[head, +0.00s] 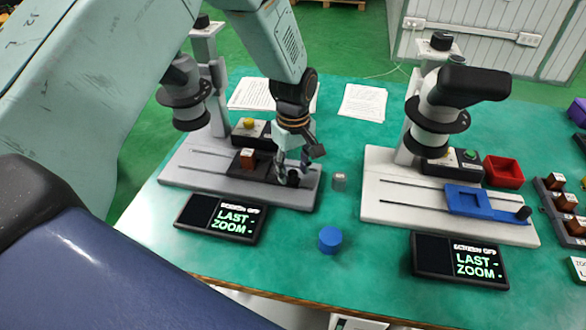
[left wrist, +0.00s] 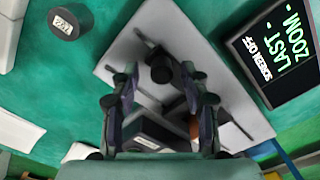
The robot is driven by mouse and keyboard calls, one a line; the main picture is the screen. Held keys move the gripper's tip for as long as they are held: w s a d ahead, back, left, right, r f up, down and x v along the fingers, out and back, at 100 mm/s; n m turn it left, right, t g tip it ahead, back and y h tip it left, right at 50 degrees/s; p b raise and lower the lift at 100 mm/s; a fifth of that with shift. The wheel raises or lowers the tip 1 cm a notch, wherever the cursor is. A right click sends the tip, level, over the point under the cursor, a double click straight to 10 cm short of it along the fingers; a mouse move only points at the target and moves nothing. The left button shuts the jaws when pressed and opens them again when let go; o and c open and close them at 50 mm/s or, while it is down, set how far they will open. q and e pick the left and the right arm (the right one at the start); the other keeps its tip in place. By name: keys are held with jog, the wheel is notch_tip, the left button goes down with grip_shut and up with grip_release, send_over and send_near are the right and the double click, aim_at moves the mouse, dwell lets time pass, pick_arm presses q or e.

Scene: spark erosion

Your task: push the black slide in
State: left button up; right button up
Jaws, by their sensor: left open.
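The black slide (head: 263,171) sits on the grey base plate (head: 205,180) of the left machine, with a brown block (head: 247,159) on it. Its black knob (head: 293,178) is at the slide's right end. My left gripper (head: 292,168) is open and points down at the knob, partly covering it and the slide. In the left wrist view the knob (left wrist: 162,71) shows between the fingertips of the left gripper (left wrist: 160,76); I cannot tell whether they touch it. The brown block (left wrist: 194,127) is partly hidden behind a finger there. My right gripper is not in view.
A grey weight (head: 340,182) and a blue cylinder (head: 330,239) stand right of the grey plate. A screen (head: 220,218) lies in front of it. The right machine has a white plate (head: 400,205) and blue slide (head: 470,200). A red tray (head: 503,171) is behind.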

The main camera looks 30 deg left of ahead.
pick_arm(q)
jog(key=shift+s+d, duration=0.1)
jog(key=shift+a+f, duration=0.1)
jog(key=shift+a, duration=0.15)
jog(key=shift+c, duration=1.3)
jog(key=shift+d, duration=0.2)
jog(key=c, duration=0.4)
jog(key=shift+a, duration=0.15)
grip_shut()
